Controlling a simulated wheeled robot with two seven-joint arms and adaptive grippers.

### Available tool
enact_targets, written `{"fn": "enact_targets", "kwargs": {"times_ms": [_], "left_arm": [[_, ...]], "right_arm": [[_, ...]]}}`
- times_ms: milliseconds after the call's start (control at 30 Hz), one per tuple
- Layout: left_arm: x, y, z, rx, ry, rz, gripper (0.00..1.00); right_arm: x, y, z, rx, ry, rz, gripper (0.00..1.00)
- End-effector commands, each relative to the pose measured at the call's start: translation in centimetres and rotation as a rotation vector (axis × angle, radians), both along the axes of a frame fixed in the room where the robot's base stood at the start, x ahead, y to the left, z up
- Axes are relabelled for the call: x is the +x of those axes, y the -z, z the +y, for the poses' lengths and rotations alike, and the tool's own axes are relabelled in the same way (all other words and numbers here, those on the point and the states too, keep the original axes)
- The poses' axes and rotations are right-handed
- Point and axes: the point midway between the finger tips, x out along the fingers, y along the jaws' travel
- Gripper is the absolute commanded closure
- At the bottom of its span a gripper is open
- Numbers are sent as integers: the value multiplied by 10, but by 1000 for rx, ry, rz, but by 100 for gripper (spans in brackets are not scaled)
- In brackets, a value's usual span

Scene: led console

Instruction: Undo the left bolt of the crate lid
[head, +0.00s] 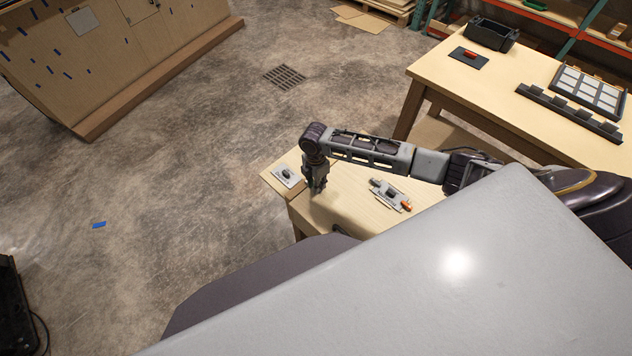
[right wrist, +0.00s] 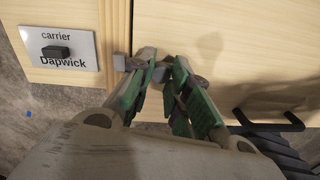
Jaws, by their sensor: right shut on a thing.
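The wooden crate lid (head: 345,207) is low in front of me in the head view. A small grey metal bolt (right wrist: 158,75) sits at that gap, partly hidden by the fingers. My right gripper (head: 316,187) points down at the lid's left part; in the right wrist view its green-padded fingers (right wrist: 160,66) are shut on the bolt's grey knob. My left gripper is not in view.
A white plate (head: 287,176) with a dark knob, lettered "carrier Dapwick", lies left of the gripper. A metal fitting with an orange end (head: 392,195) lies to the right. A black handle (right wrist: 268,122) stands beside the fingers. A workbench (head: 440,72) with trays is behind.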

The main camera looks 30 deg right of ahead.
Motion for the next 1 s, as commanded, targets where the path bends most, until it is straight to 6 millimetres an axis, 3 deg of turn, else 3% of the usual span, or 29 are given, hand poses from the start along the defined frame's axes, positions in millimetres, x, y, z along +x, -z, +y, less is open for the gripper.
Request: {"fn": "enact_targets", "kwargs": {"times_ms": [400, 867, 900, 1000], "left_arm": [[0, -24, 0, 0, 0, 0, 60], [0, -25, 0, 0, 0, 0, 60], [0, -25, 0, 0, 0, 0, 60], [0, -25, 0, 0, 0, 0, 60]], "right_arm": [[-21, -1, -7, -1, 0, 5, 100], [-27, 2, -8, -3, -1, 11, 100], [-27, 2, -8, -3, -1, 12, 77], [-27, 2, -8, -2, -1, 11, 64]]}}
